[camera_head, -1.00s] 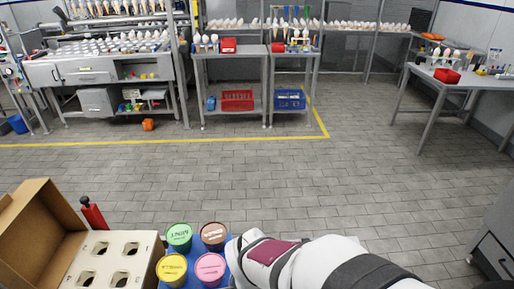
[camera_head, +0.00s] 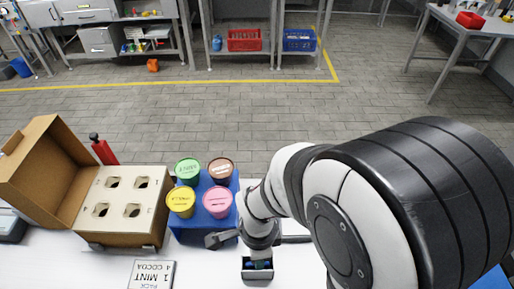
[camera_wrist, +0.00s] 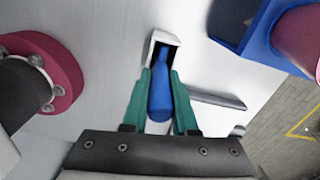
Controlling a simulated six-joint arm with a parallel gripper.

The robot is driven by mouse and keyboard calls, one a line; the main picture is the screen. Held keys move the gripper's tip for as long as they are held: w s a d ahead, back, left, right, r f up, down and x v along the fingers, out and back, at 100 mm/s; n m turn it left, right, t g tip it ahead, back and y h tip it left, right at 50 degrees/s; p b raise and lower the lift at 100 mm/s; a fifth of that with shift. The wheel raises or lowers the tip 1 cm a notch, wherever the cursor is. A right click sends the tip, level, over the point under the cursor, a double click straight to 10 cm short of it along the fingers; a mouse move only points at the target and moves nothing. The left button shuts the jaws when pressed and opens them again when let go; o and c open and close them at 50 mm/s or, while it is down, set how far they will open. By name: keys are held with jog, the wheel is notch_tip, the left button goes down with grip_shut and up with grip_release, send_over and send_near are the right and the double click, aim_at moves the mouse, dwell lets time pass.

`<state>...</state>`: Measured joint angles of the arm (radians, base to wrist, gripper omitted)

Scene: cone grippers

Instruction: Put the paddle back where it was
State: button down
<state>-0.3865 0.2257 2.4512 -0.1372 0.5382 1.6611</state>
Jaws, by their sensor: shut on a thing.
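The blue paddle (camera_wrist: 158,98) is between the green fingers of my gripper (camera_wrist: 160,92) in the wrist view. My gripper is shut on it. The paddle's narrow end reaches the dark opening of a small white holder (camera_wrist: 153,43); how deep it goes in, I cannot tell. In the head view the holder (camera_head: 257,275) stands on the white table near the front edge of the picture. My gripper (camera_head: 260,264) is right over it there, and the paddle is mostly hidden by my wrist.
A blue tray (camera_head: 188,237) with green, brown, yellow and pink tubs stands just behind my gripper. Left of it is an open cardboard box (camera_head: 50,165) with a holed insert, and a red bottle (camera_head: 104,151). A printed card (camera_head: 151,274) lies in front. A grey bar (camera_wrist: 217,100) lies near the holder.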

jog(key=shift+f, duration=0.45)
jog(key=c, duration=0.6)
grip_release()
notch_tip(320, 180, up, 16)
jog(key=shift+f, duration=0.25)
jog(key=s+d+n+y, duration=0.1)
jog(key=s+d+n, duration=0.2)
jog(key=s+n, duration=0.2)
jog(key=s+d+f+n, duration=0.1)
jog(key=s+d+n, duration=0.2)
jog(key=s+n, duration=0.2)
jog(key=shift+n+y, duration=0.3)
jog(key=shift+y, duration=0.1)
